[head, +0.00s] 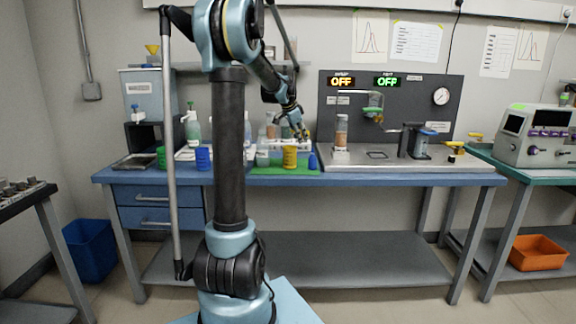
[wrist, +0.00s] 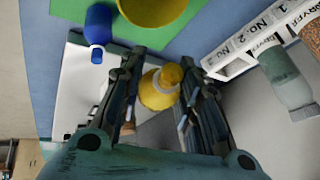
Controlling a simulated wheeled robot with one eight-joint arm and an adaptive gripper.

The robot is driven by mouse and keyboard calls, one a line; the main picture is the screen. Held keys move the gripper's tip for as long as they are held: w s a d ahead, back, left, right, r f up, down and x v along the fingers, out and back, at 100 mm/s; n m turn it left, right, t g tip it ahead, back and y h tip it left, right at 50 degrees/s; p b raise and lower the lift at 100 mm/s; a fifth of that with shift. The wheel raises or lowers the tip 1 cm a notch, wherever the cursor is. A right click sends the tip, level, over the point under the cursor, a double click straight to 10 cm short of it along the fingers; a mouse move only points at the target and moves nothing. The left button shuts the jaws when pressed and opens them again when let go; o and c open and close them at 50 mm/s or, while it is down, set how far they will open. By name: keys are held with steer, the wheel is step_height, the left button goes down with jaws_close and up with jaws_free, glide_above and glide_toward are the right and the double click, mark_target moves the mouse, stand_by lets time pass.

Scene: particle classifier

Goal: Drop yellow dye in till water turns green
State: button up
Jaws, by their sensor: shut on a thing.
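My gripper (head: 302,136) is over the back of the blue bench, above the green mat (head: 312,172). In the wrist view my gripper (wrist: 160,100) has its two fingers closed around a yellow dropper (wrist: 158,93) with a rounded bulb. A yellow cup (head: 290,158) stands on the green mat; its edge shows at the top of the wrist view (wrist: 152,8). A blue dropper bottle (head: 313,161) stands beside it and also shows in the wrist view (wrist: 98,27). I cannot tell which container holds the water.
A labelled white rack (wrist: 235,48) with vials is close to my gripper's right in the wrist view. A blue cup (head: 203,158) and green cup (head: 161,157) stand further left. A dark panel (head: 430,95) with OFF displays and a metal platform (head: 390,157) are at right.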

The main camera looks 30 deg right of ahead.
steer(key=shift+f+h, duration=0.7)
steer(key=shift+f, duration=0.25)
stand_by(1.2)
steer(key=shift+r, duration=0.1)
stand_by(0.4)
